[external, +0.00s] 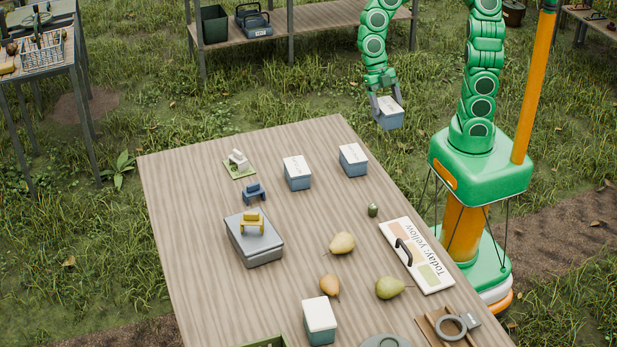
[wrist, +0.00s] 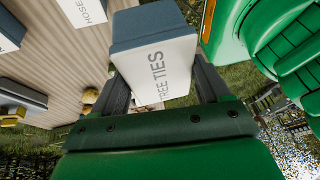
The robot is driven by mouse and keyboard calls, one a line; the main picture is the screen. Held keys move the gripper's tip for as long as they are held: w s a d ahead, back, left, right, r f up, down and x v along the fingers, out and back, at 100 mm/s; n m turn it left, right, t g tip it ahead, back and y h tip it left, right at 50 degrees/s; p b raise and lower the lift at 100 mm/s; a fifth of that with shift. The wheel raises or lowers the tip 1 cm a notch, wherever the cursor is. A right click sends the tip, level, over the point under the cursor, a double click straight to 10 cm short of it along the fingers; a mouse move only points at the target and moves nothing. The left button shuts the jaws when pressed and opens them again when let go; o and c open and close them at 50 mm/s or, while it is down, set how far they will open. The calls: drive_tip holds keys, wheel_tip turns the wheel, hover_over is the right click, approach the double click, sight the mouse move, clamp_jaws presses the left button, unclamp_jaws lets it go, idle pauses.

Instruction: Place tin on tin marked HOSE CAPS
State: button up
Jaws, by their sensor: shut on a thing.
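My gripper (external: 388,99) is shut on a blue-grey tin (external: 391,119) with a white lid, held in the air beyond the table's far right corner. In the wrist view this tin (wrist: 152,55) reads TREE TIES and sits between both fingers. A similar tin with a white label reading HOSE (wrist: 84,8) is cut off at the top of the wrist view; the rest of its label is out of frame. It appears to be the right one (external: 353,161) of two tins at the table's far end, though its lettering is too small to read in the external view.
Another white-lidded tin (external: 297,174) stands just left, and one (external: 320,322) near the front. The wooden table (external: 190,200) also holds a grey box (external: 257,254), pears (external: 342,243), and a sign board (external: 417,258). My green base stands at the right.

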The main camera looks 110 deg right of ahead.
drive_tip(key=shift+w+d+f, duration=0.45)
drive_tip(key=shift+w+f, duration=1.25)
drive_tip(key=shift+f, duration=0.2)
drive_tip(key=shift+w+d+f, duration=0.4)
drive_tip(key=shift+w+f, duration=1.25)
drive_tip(key=shift+f, duration=0.25)
drive_tip(key=shift+w+d+f, duration=0.45)
drive_tip(key=shift+w+f, duration=1.25)
drive_tip(key=shift+f, duration=0.2)
drive_tip(key=o, duration=1.6)
drive_tip(key=shift+f, duration=0.1)
